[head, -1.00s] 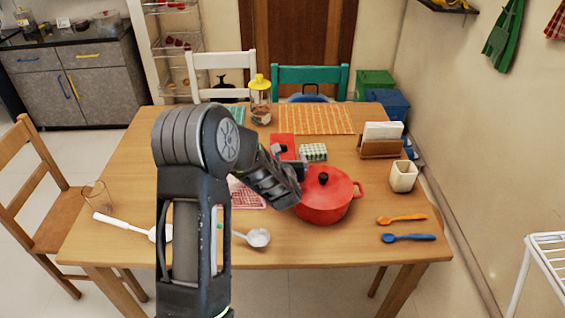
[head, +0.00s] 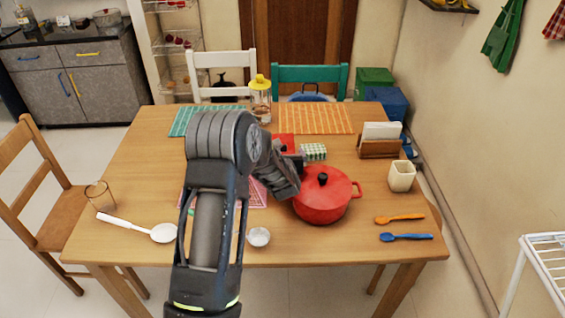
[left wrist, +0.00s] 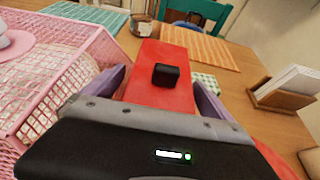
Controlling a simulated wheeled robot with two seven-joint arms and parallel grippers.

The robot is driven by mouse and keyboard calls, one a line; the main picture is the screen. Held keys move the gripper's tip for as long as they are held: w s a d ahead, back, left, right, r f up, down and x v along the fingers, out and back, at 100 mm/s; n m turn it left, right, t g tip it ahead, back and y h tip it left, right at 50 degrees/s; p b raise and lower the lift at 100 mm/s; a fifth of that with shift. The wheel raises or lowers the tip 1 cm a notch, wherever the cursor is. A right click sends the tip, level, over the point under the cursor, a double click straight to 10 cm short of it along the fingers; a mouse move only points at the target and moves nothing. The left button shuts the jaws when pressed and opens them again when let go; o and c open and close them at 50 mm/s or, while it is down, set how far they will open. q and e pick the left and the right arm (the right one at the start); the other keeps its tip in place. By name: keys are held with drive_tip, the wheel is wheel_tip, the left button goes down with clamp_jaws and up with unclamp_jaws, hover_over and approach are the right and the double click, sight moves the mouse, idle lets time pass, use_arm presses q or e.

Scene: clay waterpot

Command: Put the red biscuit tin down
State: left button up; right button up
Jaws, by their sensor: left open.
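The red biscuit tin (head: 283,139) is on the table behind the red pot, partly hidden by my left arm in the head view. In the left wrist view the tin (left wrist: 157,62) is a long red box with a black knob on top. My left gripper (head: 291,162) is open at the near end of the tin. In the left wrist view its purple fingers (left wrist: 160,95) are spread, one on each side of the tin. I cannot tell whether they touch it. The tin's near end is hidden by the gripper body. My right gripper is not in view.
A red lidded pot (head: 322,196) stands close to the right of my gripper. A pink mesh basket (left wrist: 60,70) is close on the left. A green checked box (head: 313,152), a yellow-lidded jar (head: 260,100) and a napkin holder (head: 379,147) stand nearby.

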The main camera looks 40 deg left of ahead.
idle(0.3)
use_arm(q)
clamp_jaws()
idle(1.0)
